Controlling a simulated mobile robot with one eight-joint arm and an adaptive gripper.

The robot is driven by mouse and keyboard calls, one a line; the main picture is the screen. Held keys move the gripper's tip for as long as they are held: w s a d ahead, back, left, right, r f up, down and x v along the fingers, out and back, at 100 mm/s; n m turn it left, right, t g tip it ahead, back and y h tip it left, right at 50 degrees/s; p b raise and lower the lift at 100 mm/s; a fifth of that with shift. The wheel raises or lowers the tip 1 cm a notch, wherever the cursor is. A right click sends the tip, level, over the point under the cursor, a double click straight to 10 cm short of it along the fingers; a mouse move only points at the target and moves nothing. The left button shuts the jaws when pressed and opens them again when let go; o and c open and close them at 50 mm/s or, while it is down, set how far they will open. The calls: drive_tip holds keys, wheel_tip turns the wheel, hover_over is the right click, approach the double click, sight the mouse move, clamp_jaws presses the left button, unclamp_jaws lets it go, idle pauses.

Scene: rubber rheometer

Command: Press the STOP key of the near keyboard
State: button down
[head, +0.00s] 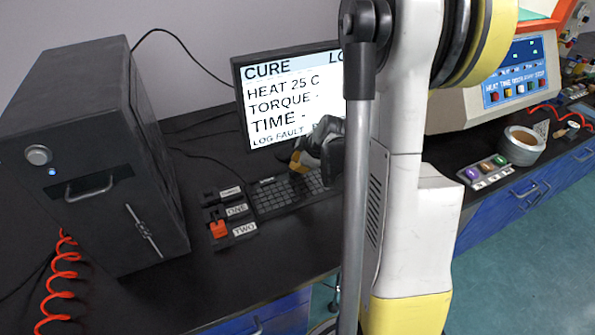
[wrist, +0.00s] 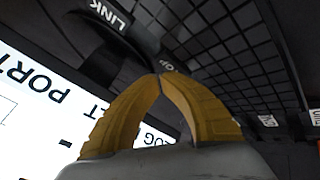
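The dark keyboard (head: 270,197) lies on the black bench below the screen in the head view. Its grid of black keys (wrist: 235,50) fills the upper right of the wrist view. My gripper (head: 298,164) is over the far part of the keyboard, close to the screen. In the wrist view my gripper (wrist: 160,76) has its two yellow fingertips together with nothing between them. A small pale label (wrist: 170,67) shows just past the tips, partly hidden; its last letters look like "OP". I cannot tell whether the tips touch a key.
A lit screen (head: 290,95) stands right behind my gripper. A black block with ONE and TWO labels and a red-orange piece (head: 218,228) is left of the keyboard. A large dark box (head: 60,120) stands further left. A coloured-button panel (head: 486,173) and tape roll (head: 522,146) are at right.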

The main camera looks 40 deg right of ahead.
drive_tip(key=shift+f+b, duration=0.45)
idle(0.4)
drive_tip(key=shift+r, duration=0.15)
drive_tip(key=shift+r+p, duration=0.65)
drive_tip(key=shift+r, duration=0.1)
drive_tip(key=shift+r+p, duration=1.85)
drive_tip(key=shift+r, duration=0.65)
